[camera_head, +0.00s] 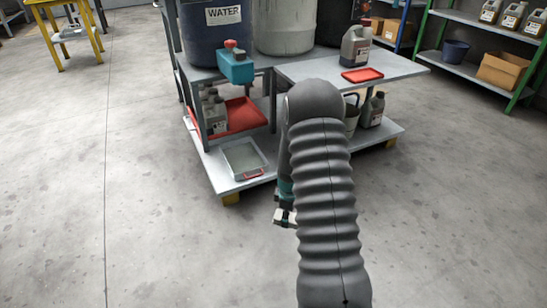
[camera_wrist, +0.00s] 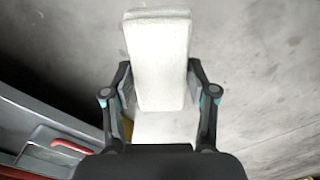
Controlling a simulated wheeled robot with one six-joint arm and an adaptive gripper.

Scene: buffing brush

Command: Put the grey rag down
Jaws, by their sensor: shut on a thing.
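The grey rag (camera_wrist: 157,50) looks like a pale, flat, folded block in the wrist view. My gripper (camera_wrist: 160,88) is shut on it, with one finger on each side, and the rag sticks out beyond the fingertips. In the head view my gripper (camera_head: 285,215) hangs over the floor in front of the shelf unit, mostly hidden behind my arm.
A shelf unit (camera_head: 205,165) stands ahead; its low shelf holds a grey tray (camera_head: 243,158) with a red handle, left of my gripper. The floor (camera_head: 150,230) at left is clear.

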